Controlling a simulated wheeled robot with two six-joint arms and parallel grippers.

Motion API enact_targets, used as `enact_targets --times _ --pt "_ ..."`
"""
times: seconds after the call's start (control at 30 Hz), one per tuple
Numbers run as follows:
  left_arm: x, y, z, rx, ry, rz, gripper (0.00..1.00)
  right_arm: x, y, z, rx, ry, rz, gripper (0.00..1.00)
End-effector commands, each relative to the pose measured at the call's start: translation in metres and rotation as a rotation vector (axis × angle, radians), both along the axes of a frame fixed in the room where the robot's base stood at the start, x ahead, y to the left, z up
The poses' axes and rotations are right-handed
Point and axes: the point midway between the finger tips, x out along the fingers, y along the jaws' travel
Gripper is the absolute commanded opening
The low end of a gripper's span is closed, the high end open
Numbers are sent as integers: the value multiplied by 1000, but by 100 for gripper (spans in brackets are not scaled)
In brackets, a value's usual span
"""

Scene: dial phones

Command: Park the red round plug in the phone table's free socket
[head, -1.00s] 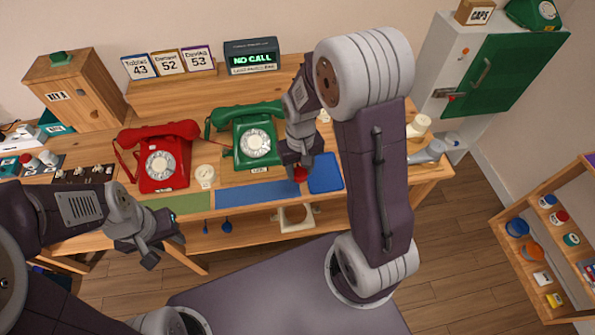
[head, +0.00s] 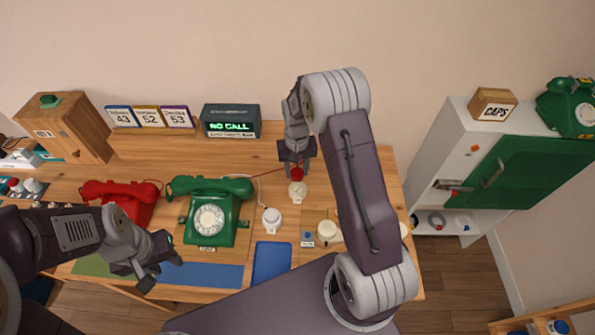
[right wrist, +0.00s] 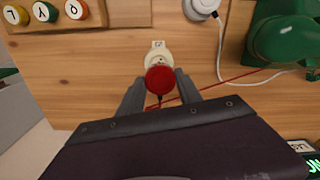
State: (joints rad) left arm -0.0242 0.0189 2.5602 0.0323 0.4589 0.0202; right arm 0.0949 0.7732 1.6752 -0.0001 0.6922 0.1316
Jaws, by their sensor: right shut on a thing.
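The red round plug (head: 296,174) is in my right gripper (head: 297,164), which is shut on it. The right wrist view shows the plug (right wrist: 160,80) between the two fingers, with a thin red cord running off to the right. A cream round socket (head: 297,191) with a small tag stands right by the plug. In the right wrist view the plug overlaps the near edge of the socket (right wrist: 158,58); I cannot tell whether they touch. My left gripper (head: 160,268) looks open and empty above the table's front left.
A green dial phone (head: 209,215) and a red phone (head: 120,196) stand to the left. Other white round fittings (head: 271,221) sit nearer the front, one with a white cord. A call display (head: 231,121) stands behind. Bare wood lies around the socket.

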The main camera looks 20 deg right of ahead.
Motion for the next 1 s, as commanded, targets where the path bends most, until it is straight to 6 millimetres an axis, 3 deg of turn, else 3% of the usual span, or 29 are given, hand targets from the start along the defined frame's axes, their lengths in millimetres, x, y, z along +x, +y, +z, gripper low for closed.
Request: enact_targets --times 0.6,1.0 --pt "0 0 -49 0 0 0 36 -1 0 -55 0 1 2 9" --pt "0 0 -49 0 0 0 36 -1 0 -56 0 0 2 9"
